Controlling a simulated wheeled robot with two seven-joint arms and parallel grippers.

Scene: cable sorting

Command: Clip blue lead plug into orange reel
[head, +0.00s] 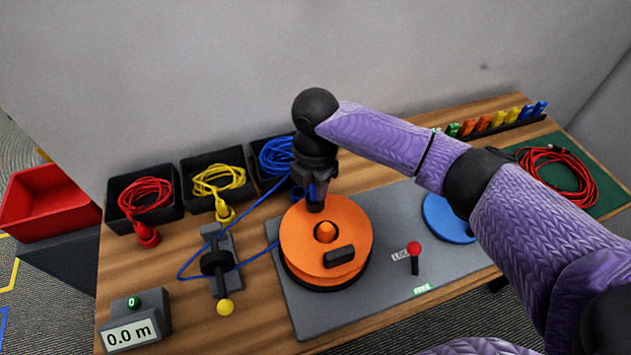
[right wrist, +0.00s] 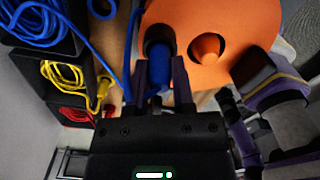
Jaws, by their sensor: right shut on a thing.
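The orange reel (head: 310,240) lies flat on a grey mat, with a cone-shaped hub in its middle and a black block on its top face. My right gripper (head: 316,200) reaches down at the reel's far edge. In the right wrist view its fingers (right wrist: 160,80) are shut on the blue lead plug (right wrist: 158,76). The plug is at the rim of the reel (right wrist: 225,25), beside a dark round part left of the hub. Whether it is seated there I cannot tell. The blue lead (head: 195,277) loops left past a black guide. My left gripper is not in view.
Black bins hold red (head: 146,192), yellow (head: 218,180) and blue (head: 277,157) cables along the wall. The guide stand (head: 220,265) and a length display (head: 137,325) reading 0.0 m are left. A red-knobbed lever (head: 414,255) and blue disc (head: 445,220) are right.

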